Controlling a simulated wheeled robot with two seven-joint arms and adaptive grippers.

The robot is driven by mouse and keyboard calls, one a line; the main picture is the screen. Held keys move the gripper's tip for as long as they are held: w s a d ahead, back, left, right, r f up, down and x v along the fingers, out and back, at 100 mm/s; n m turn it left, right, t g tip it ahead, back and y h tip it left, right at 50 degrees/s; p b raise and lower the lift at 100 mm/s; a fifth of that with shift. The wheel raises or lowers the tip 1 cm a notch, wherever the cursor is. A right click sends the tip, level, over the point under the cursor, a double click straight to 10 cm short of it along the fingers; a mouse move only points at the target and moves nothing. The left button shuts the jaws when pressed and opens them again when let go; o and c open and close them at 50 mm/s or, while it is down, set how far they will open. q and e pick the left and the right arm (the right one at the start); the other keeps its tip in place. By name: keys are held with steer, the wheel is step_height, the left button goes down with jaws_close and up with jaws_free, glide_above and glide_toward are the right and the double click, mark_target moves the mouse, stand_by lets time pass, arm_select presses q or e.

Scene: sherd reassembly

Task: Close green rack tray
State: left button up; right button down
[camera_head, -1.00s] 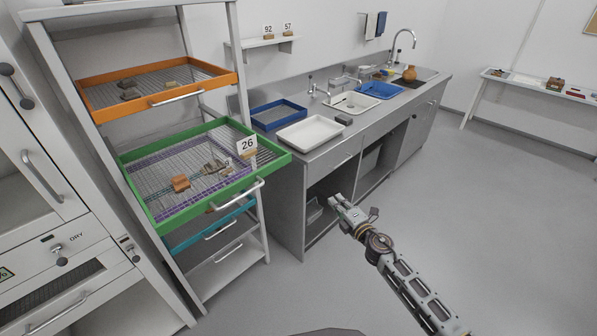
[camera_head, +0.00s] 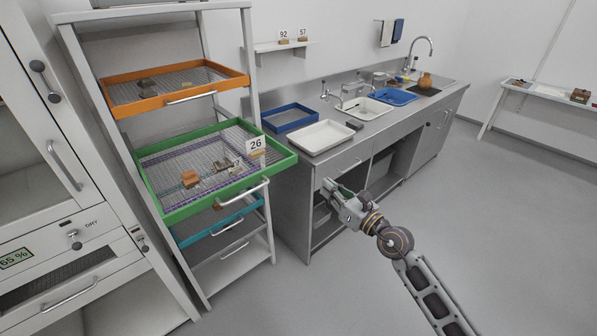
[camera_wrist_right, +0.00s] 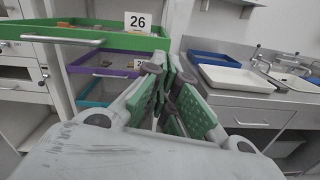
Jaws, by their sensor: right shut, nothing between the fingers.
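The green rack tray (camera_head: 152,199) is a mesh-bottomed tray that sticks out from the rack, with a pale bar handle (camera_head: 243,193) on its front. It holds several sherds and a white card marked 26 (camera_head: 256,146). In the right wrist view the green tray (camera_wrist_right: 78,35) is at the upper left, with its handle (camera_wrist_right: 63,41) in front. My right gripper (camera_head: 328,184) is shut and empty, to the right of the tray and apart from it, in front of the sink counter. It also shows in the right wrist view (camera_wrist_right: 172,68). My left gripper is not in view.
An orange tray (camera_head: 120,109) sits above the green one, and a teal tray (camera_head: 212,226) below. The sink counter (camera_head: 290,160) with a white tray (camera_head: 320,137) stands right of the rack. A cabinet (camera_head: 25,170) stands left. The floor in front is clear.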

steer(key=shift+s+a+f+n+g, duration=0.15)
steer(key=shift+f+n, duration=0.15)
steer(key=shift+n, duration=0.25)
steer(key=shift+a+f+n+g, duration=0.15)
steer(key=shift+f+n, duration=0.15)
steer(key=shift+n, duration=0.25)
steer(key=shift+w+a, duration=0.1)
steer(key=shift+w, duration=0.1)
steer(key=x, duration=1.3)
steer(key=shift+w+a, duration=0.2)
steer(key=shift+w, duration=0.05)
stand_by(0.3)
